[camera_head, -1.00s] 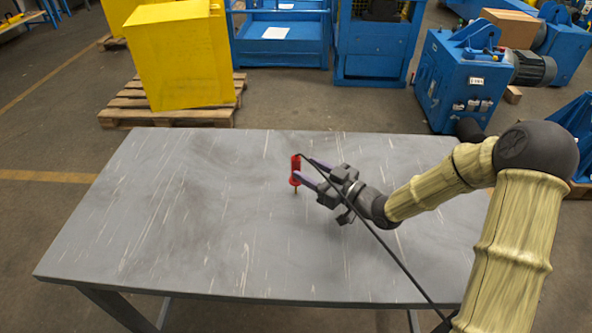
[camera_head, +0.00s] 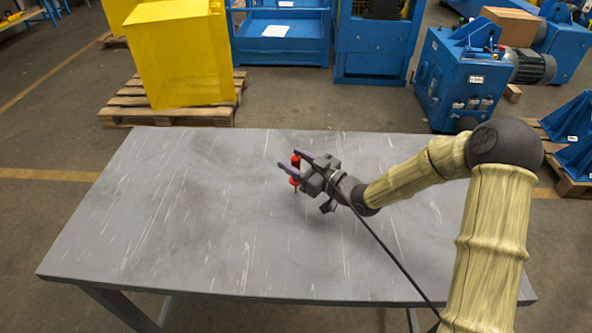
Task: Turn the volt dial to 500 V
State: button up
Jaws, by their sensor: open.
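A small red thing (camera_head: 295,183) with a thin brass-coloured tip below stands upright over the middle of the grey table. I cannot tell whether its tip touches the table. No dial face or volt marking can be made out in this view.
The grey table (camera_head: 150,220) is otherwise bare, with free room left and front. A thin black cable (camera_head: 385,248) runs from near my gripper to the front right. Behind stand a yellow bin (camera_head: 180,60) on a pallet (camera_head: 125,108) and blue machines (camera_head: 465,85).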

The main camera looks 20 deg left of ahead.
jog(key=shift+c, duration=0.5)
grip_shut()
notch_tip(320, 180, up, 10)
jog(key=shift+r, duration=0.1)
dwell(0.8)
